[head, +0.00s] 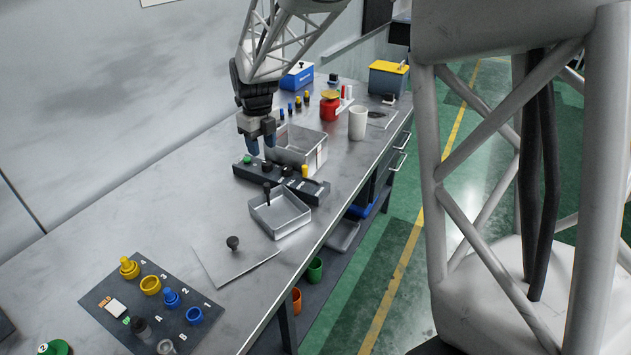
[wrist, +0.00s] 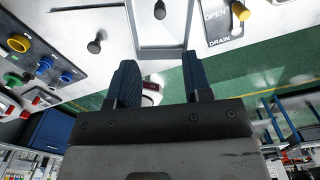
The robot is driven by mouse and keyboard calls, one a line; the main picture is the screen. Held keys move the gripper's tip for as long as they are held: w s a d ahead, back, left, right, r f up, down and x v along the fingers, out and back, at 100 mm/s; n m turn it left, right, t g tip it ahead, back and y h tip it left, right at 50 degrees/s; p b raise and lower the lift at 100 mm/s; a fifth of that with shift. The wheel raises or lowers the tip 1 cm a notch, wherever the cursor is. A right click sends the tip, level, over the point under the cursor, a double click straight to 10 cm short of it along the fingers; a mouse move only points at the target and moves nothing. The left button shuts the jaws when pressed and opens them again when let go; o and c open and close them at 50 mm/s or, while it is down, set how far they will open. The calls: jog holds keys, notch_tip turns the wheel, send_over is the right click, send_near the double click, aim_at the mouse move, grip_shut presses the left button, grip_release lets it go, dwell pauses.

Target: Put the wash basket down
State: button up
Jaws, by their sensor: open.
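A shallow metal tray (head: 284,217), the likeliest wash basket, rests on the bench with a dark knobbed handle (head: 267,190) rising at its far-left side. I cannot tell for sure that it is the basket. A pale tray (wrist: 165,42) and a dark knob (wrist: 160,10) also show at the top of the wrist view. A deeper square metal bin (head: 318,158) stands behind it. My gripper (head: 262,144) points down beside the bin's left side, above the black control panel (head: 310,190). Its blue fingers (wrist: 159,65) are apart, with nothing held between them.
A flat plate with a dark knob (head: 233,243) lies nearer on the bench. A dark numbered board (head: 120,308) with yellow and blue parts is at front left. A white cup (head: 357,123) and red container (head: 329,106) stand behind right. Bare bench lies left of the panel.

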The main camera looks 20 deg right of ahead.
jog(key=s+d+r+n+t, duration=0.1)
jog(key=s+d+r+n, duration=0.3)
jog(key=s+n, duration=0.45)
jog(key=s+d+r+n, duration=0.35)
jog(key=s+n, duration=0.25)
jog(key=s, duration=0.5)
jog(key=s+d+n, duration=0.1)
jog(key=s+n, duration=0.6)
jog(key=s, duration=0.3)
jog(key=s+d+f+n+t, duration=0.1)
jog(key=s+d+n, duration=0.1)
jog(key=s+n, duration=0.6)
jog(key=shift+s+d+f+t, duration=0.25)
jog(key=shift+s+f+t, duration=0.05)
jog(key=shift+s, duration=0.7)
